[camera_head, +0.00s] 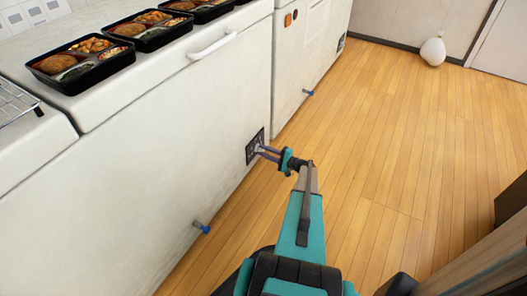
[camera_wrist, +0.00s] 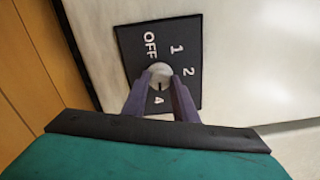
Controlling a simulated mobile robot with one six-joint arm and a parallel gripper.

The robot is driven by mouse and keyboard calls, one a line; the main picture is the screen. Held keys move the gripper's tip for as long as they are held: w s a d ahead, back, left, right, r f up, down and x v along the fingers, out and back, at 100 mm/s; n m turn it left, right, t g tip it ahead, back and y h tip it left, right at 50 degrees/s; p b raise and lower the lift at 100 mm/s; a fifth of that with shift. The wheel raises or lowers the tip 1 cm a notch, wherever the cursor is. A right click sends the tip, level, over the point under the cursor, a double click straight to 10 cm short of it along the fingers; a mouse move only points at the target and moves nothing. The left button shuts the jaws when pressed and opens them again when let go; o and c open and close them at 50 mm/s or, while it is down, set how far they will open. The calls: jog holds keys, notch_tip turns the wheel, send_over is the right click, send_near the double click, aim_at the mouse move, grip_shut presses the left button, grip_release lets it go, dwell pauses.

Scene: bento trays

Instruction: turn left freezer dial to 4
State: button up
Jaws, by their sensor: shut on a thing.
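The left freezer dial is a small round pale knob (camera_wrist: 160,72) on a black plate marked OFF, 1, 2 and 4 (camera_wrist: 130,42). The plate (camera_head: 249,156) is low on the white freezer's front in the head view. My gripper (camera_wrist: 160,88) is shut on the knob, one purple finger at each side. A short dark mark on the knob's lower part points toward the 4 in the wrist view. The spot between 2 and 4 is partly covered by the right finger. In the head view my gripper (camera_head: 262,151) reaches the plate and hides most of the knob.
Several bento trays (camera_head: 80,78) stand on the left freezer's top (camera_head: 150,85). A second freezer (camera_head: 290,70) stands beyond it, with its own dark plate (camera_head: 341,43). Blue-tipped stubs (camera_head: 204,228) stick out low on the fronts. The wooden floor (camera_head: 400,130) to the right is mostly clear.

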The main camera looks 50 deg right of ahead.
jog(key=shift+s+a+f+m, duration=0.1)
jog(key=shift+s+m, duration=0.05)
jog(key=shift+m, duration=0.35)
jog(key=o, duration=1.1)
jog(key=p+v, duration=0.3)
jog(key=v, duration=1)
jog(key=shift+s, duration=0.35)
jog(key=shift+s, duration=0.1)
